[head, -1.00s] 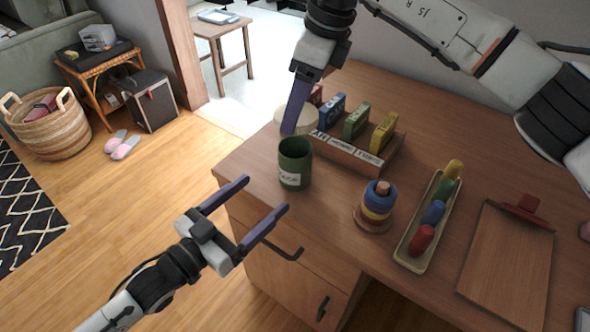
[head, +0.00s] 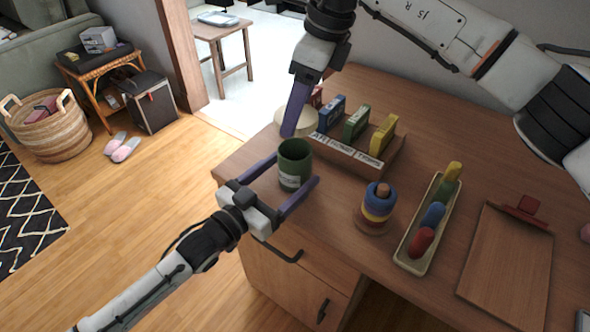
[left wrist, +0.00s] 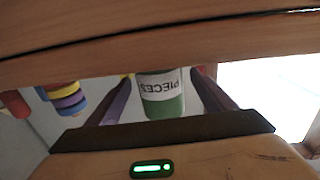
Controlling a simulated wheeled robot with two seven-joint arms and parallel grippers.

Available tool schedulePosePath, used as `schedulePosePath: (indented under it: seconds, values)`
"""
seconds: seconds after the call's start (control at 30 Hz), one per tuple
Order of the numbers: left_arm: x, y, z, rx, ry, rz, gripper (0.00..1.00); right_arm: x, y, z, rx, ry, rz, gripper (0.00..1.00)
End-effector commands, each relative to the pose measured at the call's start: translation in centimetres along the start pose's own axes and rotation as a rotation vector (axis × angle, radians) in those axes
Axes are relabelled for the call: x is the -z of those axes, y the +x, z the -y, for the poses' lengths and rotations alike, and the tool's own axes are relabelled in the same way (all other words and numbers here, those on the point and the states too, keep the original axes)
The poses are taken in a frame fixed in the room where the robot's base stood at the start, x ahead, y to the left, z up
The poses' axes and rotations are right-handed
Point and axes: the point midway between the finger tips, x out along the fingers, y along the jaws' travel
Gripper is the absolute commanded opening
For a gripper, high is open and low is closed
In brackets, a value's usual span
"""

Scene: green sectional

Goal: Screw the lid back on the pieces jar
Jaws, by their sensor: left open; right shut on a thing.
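The green pieces jar (head: 294,160) stands upright and open-topped near the desk's left front edge. It also shows, upside down with its PIECES label, in the left wrist view (left wrist: 161,92). My left gripper (head: 296,168) is open, its two fingers on either side of the jar; I cannot tell whether they touch it. My right gripper (head: 290,130) is shut on a pale round lid (head: 297,121), held behind the jar and a little above the desk. The fingers hide part of the lid.
A wooden rack (head: 358,158) with coloured blocks stands behind and right of the jar. A ring stacker (head: 376,207), a cream tray (head: 414,262) of coloured pieces and a clipboard (head: 507,265) lie further right on the desk (head: 335,215).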

Motion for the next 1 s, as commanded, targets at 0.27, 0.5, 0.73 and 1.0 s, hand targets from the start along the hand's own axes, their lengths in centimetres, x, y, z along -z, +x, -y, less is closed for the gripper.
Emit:
schedulePosePath:
  seconds: [0.27, 0.5, 0.73, 1.0]
  values:
    - [0.0, 2.3, 0.0, 0.0, 0.0, 0.0, 0.76, 0.0, 0.0, 0.0, 0.0, 0.0, 0.0, 0.41]
    - [0.0, 2.4, 0.0, 0.0, 0.0, 0.0, 0.76, 0.0, 0.0, 0.0, 0.0, 0.0, 0.0, 0.41]
    - [0.0, 2.4, 0.0, 0.0, 0.0, 0.0, 0.47, 0.0, 0.0, 0.0, 0.0, 0.0, 0.0, 0.41]
    - [0.0, 2.3, 0.0, 0.0, 0.0, 0.001, 0.14, 0.0, 0.1, 0.0, 0.0, 0.0, 0.0, 0.41]
